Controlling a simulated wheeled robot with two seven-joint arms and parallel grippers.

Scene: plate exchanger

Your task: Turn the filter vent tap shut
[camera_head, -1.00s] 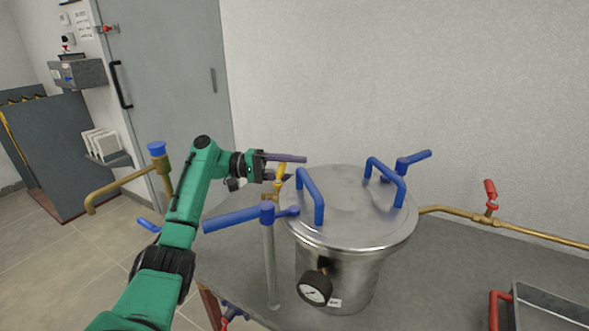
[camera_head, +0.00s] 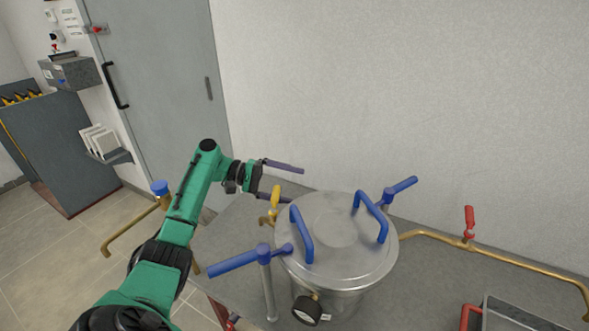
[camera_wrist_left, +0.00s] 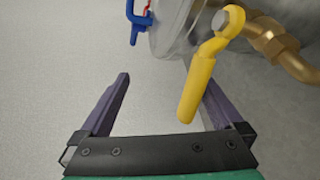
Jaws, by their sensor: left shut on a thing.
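The filter vent tap's yellow handle (camera_head: 275,197) stands upright on a small brass fitting at the left side of the steel filter housing (camera_head: 335,262). In the left wrist view the handle (camera_wrist_left: 197,88) lies between my fingers, close against the right finger, with its free end towards the palm. The lower finger crosses the handle in the head view. My right gripper is not in view.
Blue lid handles (camera_head: 302,233) and a blue clamp lever (camera_head: 232,262) stand close by on the housing. A brass pipe with a red tap (camera_head: 469,222) runs right along the wall. A tray (camera_head: 530,312) is at lower right. The wall is behind.

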